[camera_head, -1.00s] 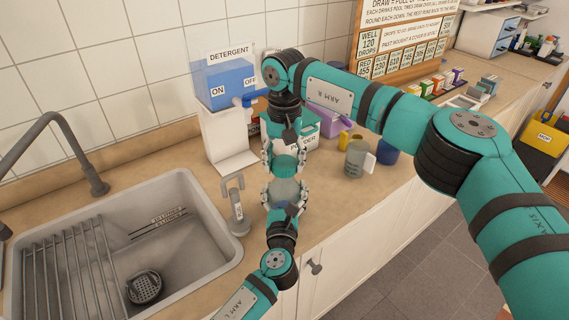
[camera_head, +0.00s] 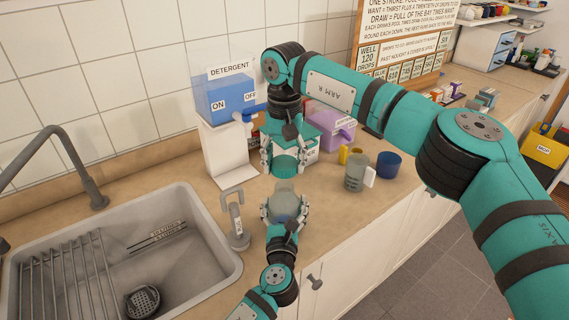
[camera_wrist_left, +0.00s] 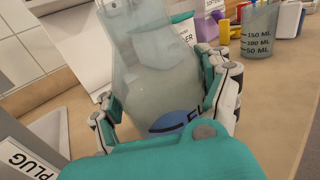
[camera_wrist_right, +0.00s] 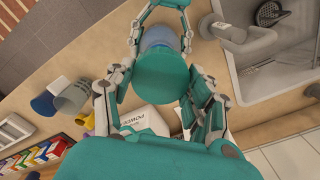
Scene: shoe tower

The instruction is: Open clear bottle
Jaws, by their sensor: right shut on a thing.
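The clear bottle (camera_head: 284,199) is a translucent, greyish flask with a narrow neck and a blue mark; in the left wrist view its body (camera_wrist_left: 155,80) fills the middle and its top is cut off. My left gripper (camera_head: 284,214) has its fingers closed around the body. My right gripper (camera_head: 286,160) points down directly above the bottle. It is shut on a round teal cap (camera_head: 286,166), whose flat top (camera_wrist_right: 160,82) faces the right wrist camera. I cannot tell whether the cap still touches the bottle's neck.
The sink (camera_head: 120,225) with a grey tap (camera_head: 85,180) is at left. A small grey upright fixture (camera_head: 236,222) stands close to the bottle. The detergent dispenser (camera_head: 225,105), powder box (camera_head: 308,155), grey measuring cup (camera_head: 355,170) and blue cup (camera_head: 388,164) stand behind and right.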

